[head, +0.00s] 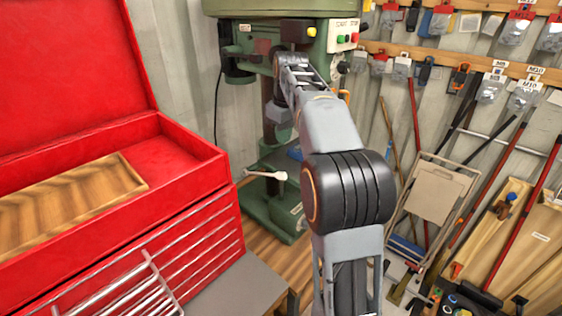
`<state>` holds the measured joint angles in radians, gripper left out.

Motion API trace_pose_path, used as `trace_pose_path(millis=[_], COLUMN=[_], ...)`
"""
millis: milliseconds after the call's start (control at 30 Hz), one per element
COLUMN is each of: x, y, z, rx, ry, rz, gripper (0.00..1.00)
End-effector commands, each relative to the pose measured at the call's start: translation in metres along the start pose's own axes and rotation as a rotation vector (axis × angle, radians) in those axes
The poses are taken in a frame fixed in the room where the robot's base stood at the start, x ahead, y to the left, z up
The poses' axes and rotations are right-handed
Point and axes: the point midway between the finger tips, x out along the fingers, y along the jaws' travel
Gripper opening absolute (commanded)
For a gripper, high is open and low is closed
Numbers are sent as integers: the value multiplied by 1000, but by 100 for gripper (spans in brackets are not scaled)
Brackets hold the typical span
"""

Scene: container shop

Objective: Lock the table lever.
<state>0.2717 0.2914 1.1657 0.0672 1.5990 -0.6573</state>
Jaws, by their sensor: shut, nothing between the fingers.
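A green drill press (252,30) stands at the back, with its column and base partly behind my arm. A pale lever (267,174) with a rounded end sticks out low beside the column, roughly level; I cannot tell whether it is locked. My gripper (287,62) is at the far end of my raised arm, in front of the drill press head and well above the lever, apart from it. It is shut and holds nothing. The fingertips are small and hard to make out. My arm hides part of the press and its table.
A red tool chest (185,200) with an open lid and a wooden tray (70,198) fills the left. A folding chair (435,195), tools and boards crowd the right wall. Some wooden floor (290,265) shows between the chest and my arm.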

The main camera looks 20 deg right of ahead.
Motion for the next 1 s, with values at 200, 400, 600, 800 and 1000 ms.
trace_pose_path(millis=[200, 400, 600, 800, 1000], x=[4, 28, 60, 85, 98], y=[0, -1, 0, 0, 0], z=[0, 1, 1, 0, 0], rx=[1, 1, 2, 1, 1], ry=[-1, -3, -3, -1, 0], rz=[0, -2, -2, 0, 0], gripper=[0, 0, 0, 0, 0])
